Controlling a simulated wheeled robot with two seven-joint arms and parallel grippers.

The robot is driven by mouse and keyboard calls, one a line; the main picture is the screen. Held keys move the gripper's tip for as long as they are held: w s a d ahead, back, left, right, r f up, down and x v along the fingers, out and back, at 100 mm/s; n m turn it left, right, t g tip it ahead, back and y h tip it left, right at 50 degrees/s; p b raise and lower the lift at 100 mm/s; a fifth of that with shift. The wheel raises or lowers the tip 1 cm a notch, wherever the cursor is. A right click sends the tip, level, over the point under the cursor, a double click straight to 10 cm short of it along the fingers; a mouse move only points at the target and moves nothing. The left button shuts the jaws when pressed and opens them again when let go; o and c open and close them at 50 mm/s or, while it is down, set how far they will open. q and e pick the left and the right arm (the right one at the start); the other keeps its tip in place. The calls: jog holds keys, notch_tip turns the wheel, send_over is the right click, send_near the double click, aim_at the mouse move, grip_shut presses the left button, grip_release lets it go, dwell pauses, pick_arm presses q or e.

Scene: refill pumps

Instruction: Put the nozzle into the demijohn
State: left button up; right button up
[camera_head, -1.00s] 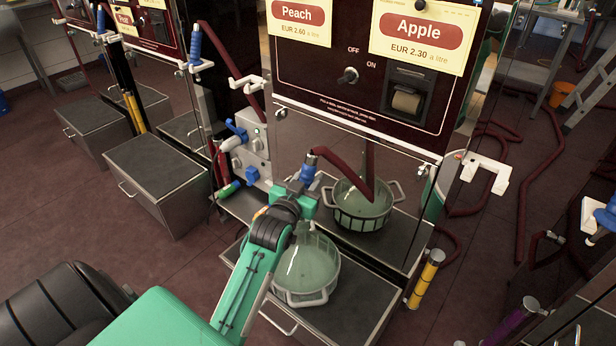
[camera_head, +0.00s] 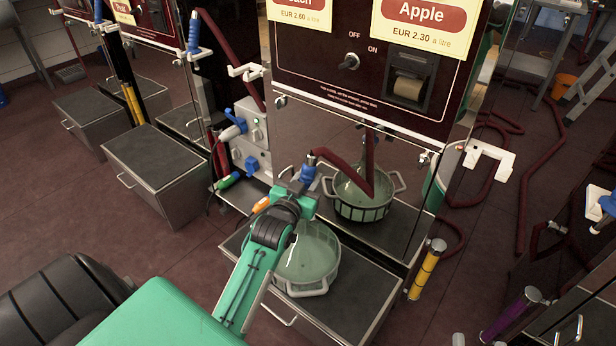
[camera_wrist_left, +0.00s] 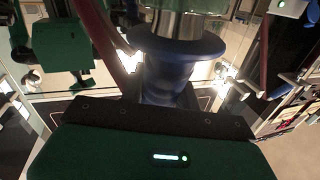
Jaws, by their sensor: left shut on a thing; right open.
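My left gripper (camera_head: 303,199) is shut on the blue nozzle (camera_head: 309,172), which has a dark red hose. In the left wrist view the nozzle (camera_wrist_left: 178,68) shows close up, with a metal part above its blue collar. The demijohn (camera_head: 312,252), pale green glass in a basket with white handles, stands on the grey step in front of the Apple pump. The gripper is over the demijohn's top in the head view. It hides the demijohn's mouth and the nozzle's lower end, so I cannot tell whether the nozzle is inside. My right gripper is not in view.
The pump's shiny front panel (camera_head: 310,130) stands close behind and mirrors the demijohn and hose. A grey box (camera_head: 280,125) with blue fittings is left of the gripper. A yellow post (camera_head: 425,270) stands right of the step (camera_head: 350,312). Floor at left is open.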

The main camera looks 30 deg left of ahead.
pick_arm(q)
jog(key=shift+f, duration=0.6)
jog(key=o, duration=1.2)
jog(key=s, duration=0.4)
jog(key=s+d+p, duration=0.1)
jog(key=s, duration=0.4)
jog(key=s+d+p, duration=0.1)
jog(key=s, duration=0.3)
jog(key=shift+s+d, duration=0.15)
jog(key=shift+s, duration=0.15)
